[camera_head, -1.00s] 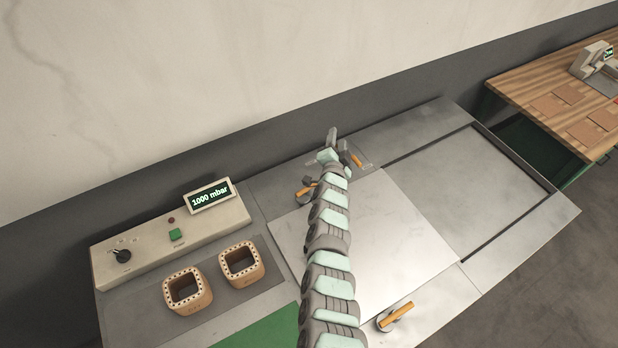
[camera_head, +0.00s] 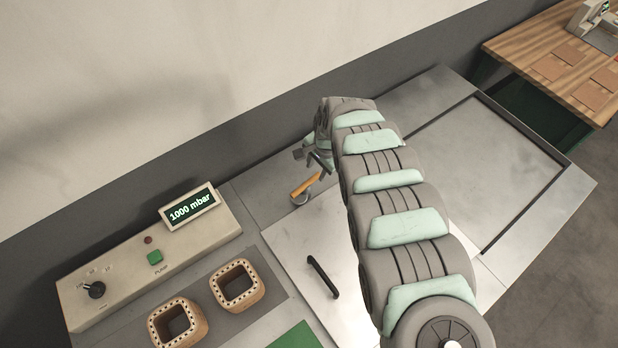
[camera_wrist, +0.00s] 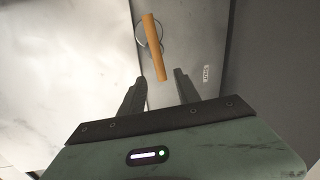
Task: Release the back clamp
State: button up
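A clamp with an orange handle (camera_head: 307,183) and a round metal base sits at the back left of the metal bench, by the corner of the bright plate. My gripper (camera_head: 318,158) is just above and behind this handle, partly hidden by my arm. In the wrist view the orange handle (camera_wrist: 154,45) lies ahead of my open gripper (camera_wrist: 160,82). The handle's near end appears in line with the gap between the fingertips; I cannot tell its depth. Nothing is held. Any other clamps are hidden by my arm or out of view.
A black bar handle (camera_head: 322,277) stands on the bright plate (camera_head: 300,240). A control box (camera_head: 150,255) reading 1000 mbar and two hollow tan blocks (camera_head: 237,284) (camera_head: 178,324) are at the left. The wall is close behind the bench. A recessed panel (camera_head: 470,165) at right is clear.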

aim_at(312, 182)
jog(key=f, duration=0.3)
jog(key=w+a+f+b, duration=0.1)
jog(key=f, duration=0.2)
jog(key=f+b, duration=0.1)
jog(key=f, duration=0.2)
jog(key=shift+w+a+f, duration=0.15)
jog(key=shift+a+f, duration=0.1)
jog(key=shift+a, duration=0.05)
jog(key=shift+d+f, duration=0.1)
jog(key=shift+f, duration=0.35)
grip_shut()
